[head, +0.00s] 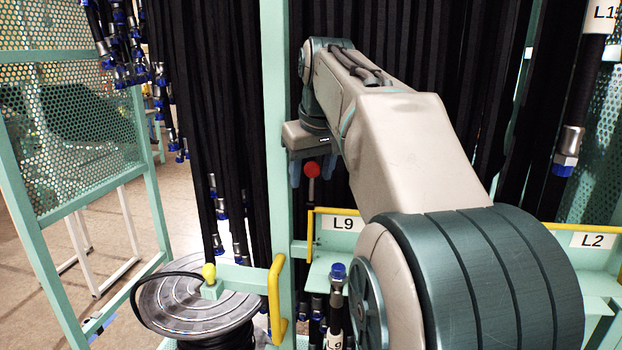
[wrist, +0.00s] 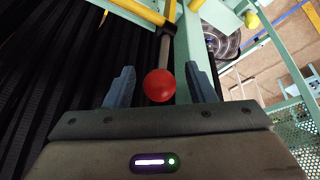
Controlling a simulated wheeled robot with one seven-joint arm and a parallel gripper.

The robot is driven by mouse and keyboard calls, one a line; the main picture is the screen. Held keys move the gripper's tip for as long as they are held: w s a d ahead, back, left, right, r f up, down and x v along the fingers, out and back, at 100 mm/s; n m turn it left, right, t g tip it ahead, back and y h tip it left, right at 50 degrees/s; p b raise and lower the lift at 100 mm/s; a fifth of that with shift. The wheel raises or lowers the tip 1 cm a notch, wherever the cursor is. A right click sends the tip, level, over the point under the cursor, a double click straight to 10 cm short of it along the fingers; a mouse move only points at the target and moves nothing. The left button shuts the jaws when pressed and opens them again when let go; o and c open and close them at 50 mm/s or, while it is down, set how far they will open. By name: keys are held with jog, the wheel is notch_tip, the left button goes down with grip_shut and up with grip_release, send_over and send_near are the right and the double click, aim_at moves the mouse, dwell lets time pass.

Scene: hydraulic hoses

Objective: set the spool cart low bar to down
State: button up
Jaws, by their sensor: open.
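A red ball knob (head: 311,170) tops a lever by the teal upright in the head view. In the wrist view the red knob (wrist: 159,86) sits between my fingers, and its grey shaft (wrist: 165,45) runs up towards a yellow bar (wrist: 140,11). My gripper (head: 312,178) is open, pointing down, with a finger on either side of the knob; it also shows in the wrist view (wrist: 160,72). Clear gaps show beside the knob there. The spool (head: 195,300) lies low at the left, below a teal arm with a yellow knob (head: 209,272). I cannot tell which bar is the low bar.
Black hoses (head: 220,100) hang close behind my gripper and at its left. A teal upright (head: 276,130) stands just left of it. A yellow handle (head: 275,300) and a yellow-edged rail labelled L9 (head: 342,224) are below.

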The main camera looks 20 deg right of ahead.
jog(key=shift+x, duration=0.8)
grip_shut()
